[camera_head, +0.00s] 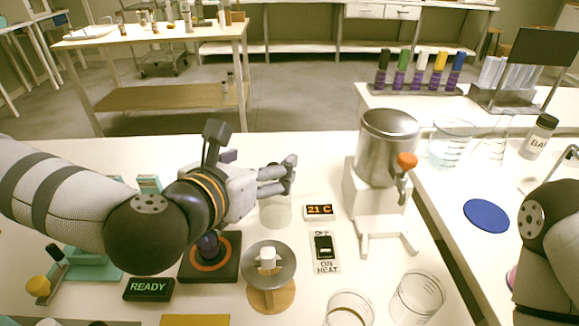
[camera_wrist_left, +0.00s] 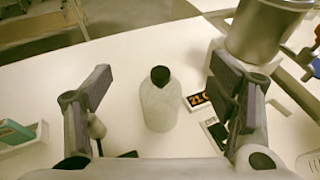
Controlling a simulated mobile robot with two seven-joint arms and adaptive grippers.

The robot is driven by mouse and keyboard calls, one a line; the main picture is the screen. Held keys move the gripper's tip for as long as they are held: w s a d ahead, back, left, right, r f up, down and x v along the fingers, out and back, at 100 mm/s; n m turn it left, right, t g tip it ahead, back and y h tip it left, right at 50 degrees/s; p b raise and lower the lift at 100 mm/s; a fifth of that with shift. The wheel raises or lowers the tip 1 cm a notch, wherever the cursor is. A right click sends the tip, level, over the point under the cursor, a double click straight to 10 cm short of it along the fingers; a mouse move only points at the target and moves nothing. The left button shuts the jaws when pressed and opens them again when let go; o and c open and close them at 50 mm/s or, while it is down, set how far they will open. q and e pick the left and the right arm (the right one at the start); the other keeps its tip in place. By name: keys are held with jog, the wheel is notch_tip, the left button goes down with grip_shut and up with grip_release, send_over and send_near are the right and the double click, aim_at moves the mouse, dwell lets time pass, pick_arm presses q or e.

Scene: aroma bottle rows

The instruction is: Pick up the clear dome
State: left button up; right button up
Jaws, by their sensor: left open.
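The clear dome (camera_head: 276,212) stands upright on the white table, partly hidden behind my left gripper's fingers in the head view. In the left wrist view the dome (camera_wrist_left: 160,108) is a pale, see-through shape with a dark knob on top. My left gripper (camera_head: 283,174) is open, with its fingers over the dome's upper part. In the left wrist view the open fingers (camera_wrist_left: 163,76) lie on either side of the dome, with visible gaps to both. Part of my right arm shows at the right edge, but its gripper is out of view.
A 21 C display (camera_head: 319,212) and a heat switch (camera_head: 324,248) sit right of the dome. A metal pot on a white stand (camera_head: 386,150) is farther right. A grey dish on a wooden base (camera_head: 270,290) and a READY box (camera_head: 148,289) are in front. Glass beakers (camera_head: 417,298) stand at front right.

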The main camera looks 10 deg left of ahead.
aim_at(267, 200)
pick_arm(q)
jog(key=f+b, duration=0.1)
jog(key=f, duration=0.2)
jog(key=f+b, duration=0.1)
jog(key=f, duration=0.2)
jog(key=f+b, duration=0.1)
jog(key=f, duration=0.2)
jog(key=shift+s+a+f, duration=0.1)
jog(key=shift+s, duration=0.3)
jog(key=x, duration=0.4)
jog(key=r+b+x, duration=0.1)
jog(key=x, duration=0.1)
jog(key=shift+w, duration=0.55)
jog(key=c, duration=1.3)
pick_arm(e)
jog(key=s+f+g, duration=0.1)
jog(key=s+f, duration=0.3)
jog(key=s, duration=0.1)
jog(key=shift+s+f+g, duration=0.3)
jog(key=shift+f, duration=0.1)
